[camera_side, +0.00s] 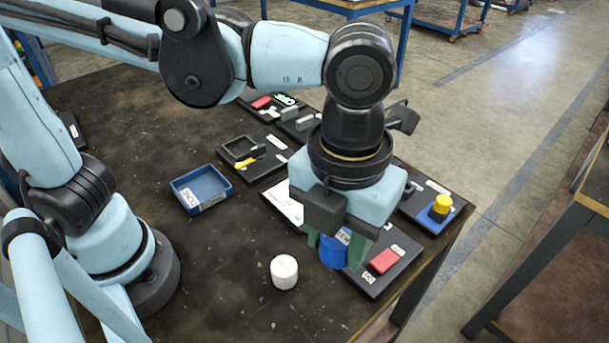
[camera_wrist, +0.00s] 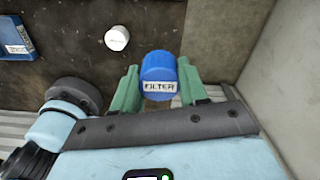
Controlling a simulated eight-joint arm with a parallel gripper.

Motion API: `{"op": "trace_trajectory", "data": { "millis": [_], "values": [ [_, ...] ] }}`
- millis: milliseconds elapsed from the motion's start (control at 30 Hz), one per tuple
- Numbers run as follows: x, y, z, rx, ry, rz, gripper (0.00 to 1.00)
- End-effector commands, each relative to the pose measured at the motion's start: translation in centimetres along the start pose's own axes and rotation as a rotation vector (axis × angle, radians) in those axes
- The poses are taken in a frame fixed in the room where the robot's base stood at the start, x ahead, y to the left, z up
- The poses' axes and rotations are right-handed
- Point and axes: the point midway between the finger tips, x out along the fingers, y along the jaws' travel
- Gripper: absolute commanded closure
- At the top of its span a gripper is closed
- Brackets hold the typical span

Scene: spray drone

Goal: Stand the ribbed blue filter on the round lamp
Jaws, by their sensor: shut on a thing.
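The blue filter (camera_side: 334,252) is a short cylinder with a white label; in the wrist view (camera_wrist: 158,66) the label reads FILTER. My gripper (camera_side: 336,246) is shut on it, one green finger on each side, also in the wrist view (camera_wrist: 157,80). The filter is held over the front right of the table, beside the panel with a red block; its exact height is unclear. A round yellow piece (camera_side: 442,203) stands on a blue base at the right. I cannot tell for sure whether it is the round lamp. My gripper's body hides part of the panels behind it.
A white cylinder (camera_side: 284,271) stands left of the filter. A red block (camera_side: 384,260) lies on a black panel (camera_side: 358,281) close at the right. A blue tray (camera_side: 201,188) and other black panels lie farther back.

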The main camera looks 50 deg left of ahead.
Motion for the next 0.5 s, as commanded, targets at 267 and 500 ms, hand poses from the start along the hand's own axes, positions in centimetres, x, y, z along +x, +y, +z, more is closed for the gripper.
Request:
{"op": "trace_trajectory", "data": {
  "millis": [267,500],
  "values": [
    [2.2,0.7,3.7,0.02,0.0,0.0,0.86],
    [5.2,1.9,8.6,0.021,0.0,0.0,0.86]
  ]
}}
